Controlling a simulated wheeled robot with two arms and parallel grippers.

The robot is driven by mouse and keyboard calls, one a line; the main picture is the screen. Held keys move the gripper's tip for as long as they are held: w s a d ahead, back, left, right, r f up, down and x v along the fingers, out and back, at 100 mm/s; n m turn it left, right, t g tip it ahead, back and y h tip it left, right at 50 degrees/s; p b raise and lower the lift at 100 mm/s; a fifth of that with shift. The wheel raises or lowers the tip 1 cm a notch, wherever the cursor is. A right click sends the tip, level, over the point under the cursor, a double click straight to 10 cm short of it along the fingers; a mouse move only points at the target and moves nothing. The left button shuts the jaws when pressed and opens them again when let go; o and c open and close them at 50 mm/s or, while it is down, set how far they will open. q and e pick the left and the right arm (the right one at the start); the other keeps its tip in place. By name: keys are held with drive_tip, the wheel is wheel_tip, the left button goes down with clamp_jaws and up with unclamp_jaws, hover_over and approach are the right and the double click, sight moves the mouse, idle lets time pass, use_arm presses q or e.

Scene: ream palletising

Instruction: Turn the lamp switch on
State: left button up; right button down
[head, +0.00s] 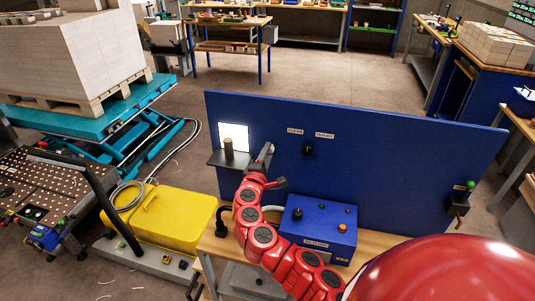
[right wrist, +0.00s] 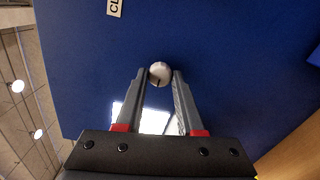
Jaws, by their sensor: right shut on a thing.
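A pale round knob (right wrist: 160,76) with a dark mark line sits on the blue upright panel (head: 400,165). In the right wrist view the two fingers of my right gripper stand on either side of it at their tips, shut on it. In the head view my right gripper (head: 268,155) is at the panel and hides the knob. A square white light (head: 233,133) glows on the panel just left of the gripper; it also shows between the fingers in the right wrist view (right wrist: 152,117). My left gripper is not in view.
A dark knob (head: 308,149) under two labels is to the right. A blue control box (head: 318,228) stands on the bench. A lever (head: 462,198) is at the panel's right end.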

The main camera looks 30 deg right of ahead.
drive_tip(key=shift+f, duration=0.1)
drive_tip(key=c, duration=0.5)
unclamp_jaws()
drive_tip(key=shift+a, duration=0.1)
drive_tip(key=b+v, duration=0.1)
drive_tip(key=v, duration=1.6)
drive_tip(key=shift+s+a, duration=0.15)
